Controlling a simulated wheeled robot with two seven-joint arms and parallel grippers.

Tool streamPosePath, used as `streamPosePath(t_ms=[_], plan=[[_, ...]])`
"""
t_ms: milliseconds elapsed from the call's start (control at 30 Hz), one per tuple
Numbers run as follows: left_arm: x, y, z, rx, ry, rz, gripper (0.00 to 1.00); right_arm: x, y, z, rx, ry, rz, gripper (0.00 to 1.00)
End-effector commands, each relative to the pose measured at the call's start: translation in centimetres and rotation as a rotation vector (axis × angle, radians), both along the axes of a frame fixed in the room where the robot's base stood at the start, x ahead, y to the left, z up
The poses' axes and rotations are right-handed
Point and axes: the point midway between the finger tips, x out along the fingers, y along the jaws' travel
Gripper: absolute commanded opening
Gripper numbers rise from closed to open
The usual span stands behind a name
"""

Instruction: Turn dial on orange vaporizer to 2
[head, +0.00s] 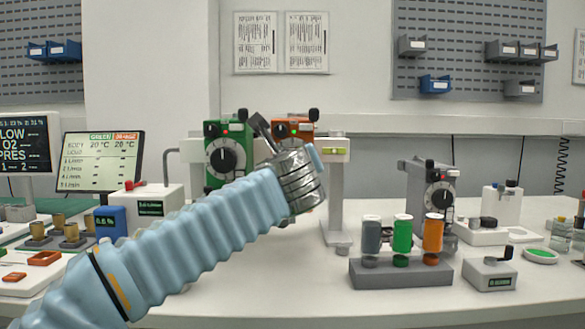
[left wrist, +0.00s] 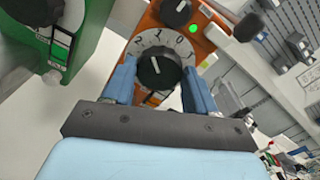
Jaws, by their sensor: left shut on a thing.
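The orange vaporizer (head: 301,126) stands at the back of the bench, to the right of the green vaporizer (head: 213,178). My left gripper (head: 287,142) is in front of the orange one and hides most of it in the head view. In the left wrist view, the orange body (left wrist: 208,32) carries a black dial (left wrist: 160,72) on a pale numbered ring. My left gripper's blue fingers (left wrist: 160,82) are shut on the dial, one on each side. The dial's white mark points up and slightly left in that view; the number it meets is unclear. My right gripper is not in view.
A grey stand (head: 337,205) rises just right of the orange vaporizer. A rack of grey, green and orange bottles (head: 400,273) stands front right, with a grey vaporizer (head: 416,190) behind it. A monitor (head: 100,160) is at left.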

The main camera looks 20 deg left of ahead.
Motion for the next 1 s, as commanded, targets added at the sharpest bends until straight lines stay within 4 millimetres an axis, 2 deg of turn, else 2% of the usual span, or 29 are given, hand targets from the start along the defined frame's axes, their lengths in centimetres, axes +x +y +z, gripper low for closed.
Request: streamPosePath(t_ms=[400,1000], plan=[[0.0,0.1,-0.3,-0.265,-0.074,-0.01,0.26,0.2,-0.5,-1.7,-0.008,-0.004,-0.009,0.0],[0.0,0.0,-0.2,-0.347,-0.097,-0.014,0.26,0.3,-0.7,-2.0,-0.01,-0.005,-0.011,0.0]])
